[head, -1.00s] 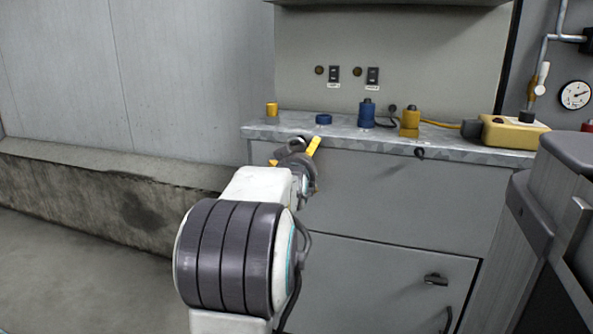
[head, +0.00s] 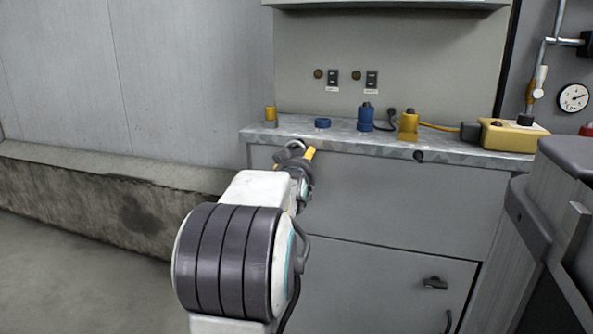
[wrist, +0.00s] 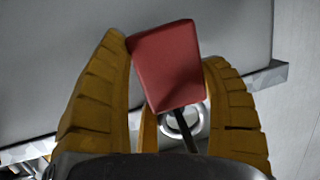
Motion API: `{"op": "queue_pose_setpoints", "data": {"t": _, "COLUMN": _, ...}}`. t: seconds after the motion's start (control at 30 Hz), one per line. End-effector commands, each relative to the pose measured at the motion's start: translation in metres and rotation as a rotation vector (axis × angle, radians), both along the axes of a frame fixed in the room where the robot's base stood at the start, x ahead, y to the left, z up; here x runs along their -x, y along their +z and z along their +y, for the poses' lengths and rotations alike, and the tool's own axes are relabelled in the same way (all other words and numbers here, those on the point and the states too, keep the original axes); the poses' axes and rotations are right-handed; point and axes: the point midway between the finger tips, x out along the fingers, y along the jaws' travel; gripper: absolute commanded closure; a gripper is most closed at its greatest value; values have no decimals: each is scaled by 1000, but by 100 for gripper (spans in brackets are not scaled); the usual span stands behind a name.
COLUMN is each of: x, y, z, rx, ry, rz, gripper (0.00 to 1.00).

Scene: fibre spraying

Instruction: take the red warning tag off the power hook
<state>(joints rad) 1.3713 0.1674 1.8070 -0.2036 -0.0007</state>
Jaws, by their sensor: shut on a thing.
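The red warning tag (wrist: 168,65) is in the wrist view, between the two yellow ridged fingers of my gripper (wrist: 166,50). My gripper is shut on it. A thin dark strap (wrist: 184,130) runs down from the tag, in front of a round metal ring (wrist: 184,122). I cannot tell whether the strap touches the ring, and no power hook can be made out clearly. In the head view my gripper (head: 303,156) shows as a small yellow and grey end in front of the cabinet, near the counter's front edge. The tag is hidden there.
The metal counter (head: 345,140) holds a blue ring (head: 322,123), a blue plug (head: 366,118), a yellow connector (head: 408,126) and a yellow box (head: 505,136). A small yellow piece (head: 270,115) stands at its left end. A dark grey machine (head: 560,220) blocks the right side. The floor at left is clear.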

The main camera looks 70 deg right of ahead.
Motion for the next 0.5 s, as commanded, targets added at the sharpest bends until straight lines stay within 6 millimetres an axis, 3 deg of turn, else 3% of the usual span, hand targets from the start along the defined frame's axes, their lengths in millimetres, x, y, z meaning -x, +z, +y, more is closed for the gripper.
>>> {"op": "queue_pose_setpoints", "data": {"t": 0.5, "x": 0, "y": 12, "z": 0, "rx": 1, "ry": 0, "rz": 0, "gripper": 63}}
